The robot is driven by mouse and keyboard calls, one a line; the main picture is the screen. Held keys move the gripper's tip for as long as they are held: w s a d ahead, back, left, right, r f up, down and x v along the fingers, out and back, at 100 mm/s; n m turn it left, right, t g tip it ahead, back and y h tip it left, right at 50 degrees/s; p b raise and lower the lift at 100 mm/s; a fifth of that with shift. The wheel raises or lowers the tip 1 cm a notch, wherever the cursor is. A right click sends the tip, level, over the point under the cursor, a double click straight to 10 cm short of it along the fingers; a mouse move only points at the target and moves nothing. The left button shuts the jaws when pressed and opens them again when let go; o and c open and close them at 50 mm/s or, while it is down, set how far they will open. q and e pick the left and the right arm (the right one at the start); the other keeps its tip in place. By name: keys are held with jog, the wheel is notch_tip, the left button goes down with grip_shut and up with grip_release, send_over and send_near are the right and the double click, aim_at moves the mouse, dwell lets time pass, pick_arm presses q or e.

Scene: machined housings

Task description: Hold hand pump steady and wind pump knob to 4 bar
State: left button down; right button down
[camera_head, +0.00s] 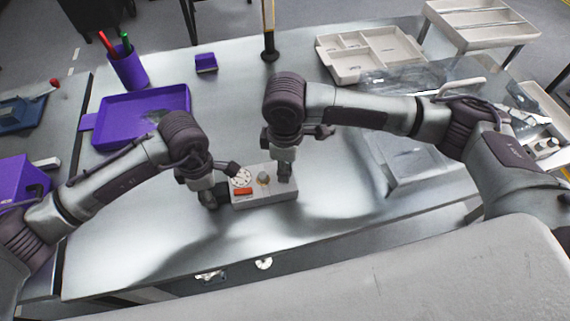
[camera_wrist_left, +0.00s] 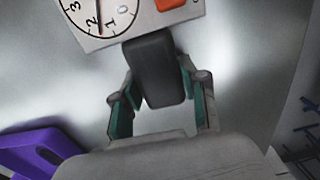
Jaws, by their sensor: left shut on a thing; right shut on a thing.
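The hand pump is a light grey box (camera_head: 262,196) on the metal bench, with a white round gauge (camera_head: 241,178), a red label (camera_head: 243,191) and a small brass-coloured fitting (camera_head: 263,180) on top. My left gripper (camera_head: 213,196) is at its left end, shut on the dark handle (camera_wrist_left: 156,75) that sticks out of the box. In the left wrist view the gauge (camera_wrist_left: 92,10) is cut off by the frame; its red needle points between 1 and 2. My right gripper (camera_head: 285,168) points down over the box's right end, shut on the pump knob, which it mostly hides.
A purple tray (camera_head: 97,137), a purple pen cup (camera_head: 128,70) and a small purple block (camera_head: 205,62) stand at the back left. A grey compartment tray (camera_head: 335,72) is at the back right. A clear bin (camera_head: 425,180) stands right of the pump. The bench in front is free.

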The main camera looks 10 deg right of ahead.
jog(key=shift+m, duration=2.9)
jog(key=c, duration=0.8)
grip_release()
notch_tip(320, 180, up, 12)
